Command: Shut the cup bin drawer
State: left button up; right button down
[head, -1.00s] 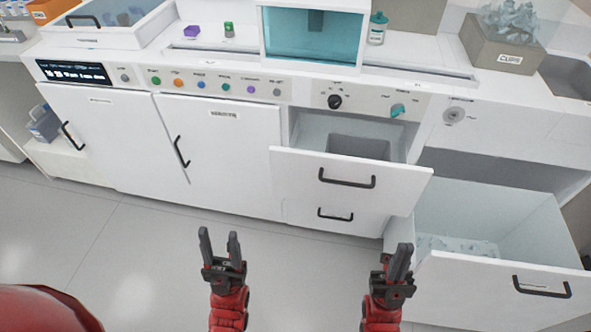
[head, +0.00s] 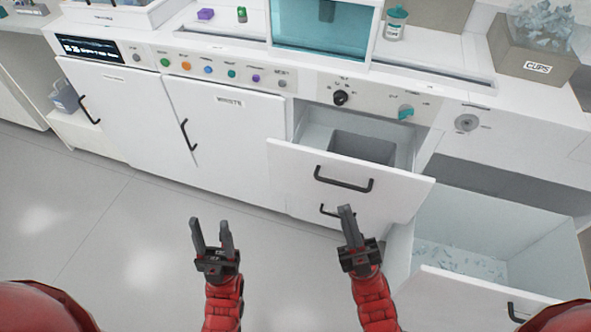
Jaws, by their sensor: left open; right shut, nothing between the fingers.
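Two drawers stand open, and I cannot read on either which is the cup bin. The middle drawer (head: 300,182) is white, with a black handle (head: 343,180) and a grey bin (head: 362,147) inside. The larger lower right drawer (head: 455,297) is pulled well out, with small pale bits (head: 455,260) on its floor. Its black handle (head: 515,312) is partly hidden by my red arm. My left gripper (head: 211,224) is open and empty over the floor. My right gripper (head: 346,210) is shut and empty, appearing just below the middle drawer's front, left of the larger drawer.
Another black handle (head: 330,211) shows below the middle drawer. Two shut white doors (head: 225,130) lie to the left. A grey box labelled CUPS (head: 535,62) stands on the counter at right. The floor (head: 120,230) at left is clear.

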jog(key=w+a+f+n+g+h, duration=0.1)
jog(key=w+a+f+n+g, duration=0.2)
jog(key=a+f+g, duration=0.35)
jog(key=n+h+b, duration=0.1)
jog(key=n+h, duration=0.4)
jog(key=h, duration=0.6)
send_near(295, 169)
jog(key=s+a, duration=0.1)
jog(key=s, duration=0.3)
jog(key=shift+t, duration=0.25)
jog(key=x, duration=0.4)
jog(key=d+x, duration=0.1)
jog(key=x, duration=0.3)
jog(key=w+d+x, duration=0.1)
jog(key=x, duration=0.3)
jog(key=shift+w+f, duration=0.1)
jog(key=shift+f, duration=0.15)
jog(key=shift+w, duration=0.25)
